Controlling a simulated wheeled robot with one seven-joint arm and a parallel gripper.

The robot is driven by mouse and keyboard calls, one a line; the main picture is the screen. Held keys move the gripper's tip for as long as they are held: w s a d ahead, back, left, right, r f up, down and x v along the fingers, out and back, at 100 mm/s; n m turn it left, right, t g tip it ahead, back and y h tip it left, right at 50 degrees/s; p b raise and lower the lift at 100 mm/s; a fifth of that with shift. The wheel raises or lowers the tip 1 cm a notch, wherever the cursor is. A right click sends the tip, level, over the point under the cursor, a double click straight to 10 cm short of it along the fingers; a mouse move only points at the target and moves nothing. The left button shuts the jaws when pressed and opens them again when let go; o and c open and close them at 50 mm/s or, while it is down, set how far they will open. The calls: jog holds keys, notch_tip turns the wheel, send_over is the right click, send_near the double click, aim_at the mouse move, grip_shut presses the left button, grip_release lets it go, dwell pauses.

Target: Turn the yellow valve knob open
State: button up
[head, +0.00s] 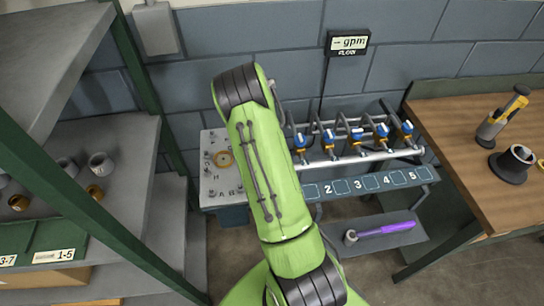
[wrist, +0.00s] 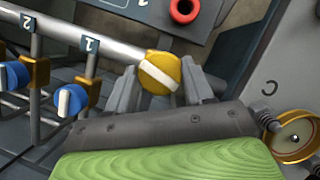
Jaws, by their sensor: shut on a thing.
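The yellow valve knob (wrist: 160,72) shows in the wrist view at the end of a grey pipe. It is round, with a white stripe slanting across its face. My gripper (wrist: 158,84) is shut on it, with one grey finger on each side. In the head view my green arm hides both the knob and the gripper. A flow display (head: 348,43) on the back wall reads "-- gpm".
Several blue-handled valves (head: 328,134) stand along the pipe rack above a numbered strip (head: 370,183). In the wrist view a blue valve (wrist: 70,98) and a brass-rimmed gauge (wrist: 298,136) flank my gripper. A purple-handled tool (head: 388,229) lies below. A shelf (head: 120,200) stands left, a wooden bench (head: 455,125) right.

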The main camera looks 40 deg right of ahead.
jog(key=shift+a+n+h, duration=0.1)
jog(key=shift+n+h, duration=0.5)
jog(key=shift+n, duration=0.9)
jog(key=o, duration=1)
jog(key=p+v, duration=0.2)
jog(key=v, duration=1.3)
jog(key=shift+a+r, duration=0.1)
jog(key=shift+r, duration=0.25)
